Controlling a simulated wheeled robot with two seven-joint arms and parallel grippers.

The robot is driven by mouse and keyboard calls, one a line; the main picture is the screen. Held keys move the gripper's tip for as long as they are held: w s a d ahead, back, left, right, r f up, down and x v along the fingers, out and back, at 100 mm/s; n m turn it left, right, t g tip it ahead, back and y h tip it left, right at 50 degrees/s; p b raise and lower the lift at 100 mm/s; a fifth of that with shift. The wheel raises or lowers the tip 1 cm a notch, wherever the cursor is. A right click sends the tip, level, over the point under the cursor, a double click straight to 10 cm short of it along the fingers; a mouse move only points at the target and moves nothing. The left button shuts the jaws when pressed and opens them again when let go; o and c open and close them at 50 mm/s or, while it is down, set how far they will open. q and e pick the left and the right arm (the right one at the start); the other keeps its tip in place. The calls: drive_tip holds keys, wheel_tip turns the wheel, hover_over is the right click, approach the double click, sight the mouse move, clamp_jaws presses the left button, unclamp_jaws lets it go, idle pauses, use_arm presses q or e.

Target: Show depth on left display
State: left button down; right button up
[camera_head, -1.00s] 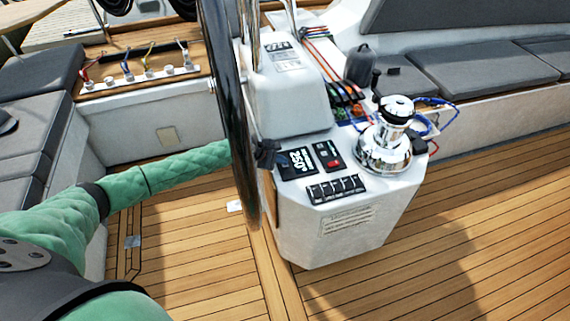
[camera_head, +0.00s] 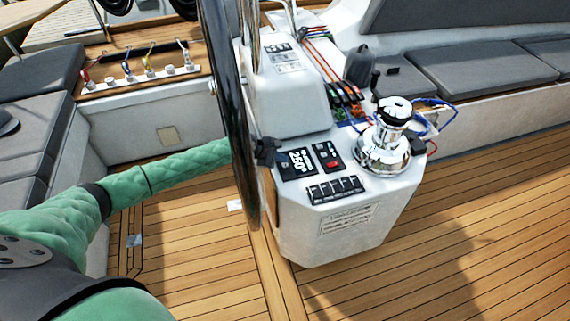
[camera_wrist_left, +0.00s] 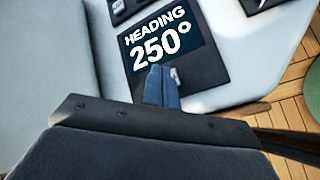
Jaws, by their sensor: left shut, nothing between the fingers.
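A black display (camera_head: 298,163) lies on the top of the white helm pedestal and reads 250°. In the left wrist view the same display (camera_wrist_left: 158,36) shows HEADING 250° in white on dark blue. My left gripper (camera_head: 268,153) is at the display's left side, its arm passing behind the steering wheel rim. In the left wrist view its closed blue fingertips (camera_wrist_left: 162,82) are over the display's lower border, beside a small pale mark or button (camera_wrist_left: 175,76). I cannot tell whether they touch. My right gripper is not in view.
The dark steering wheel rim (camera_head: 228,110) crosses in front of my left forearm. Beside the display are a small black panel with a red part (camera_head: 328,156), a switch row (camera_head: 335,189) and a chrome winch (camera_head: 386,140). The wooden deck (camera_head: 480,220) at right is clear.

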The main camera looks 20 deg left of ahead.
sight(282, 165)
use_arm(q)
wheel_tip(282, 165, up, 5)
drive_tip(key=p, duration=0.5)
idle(2.6)
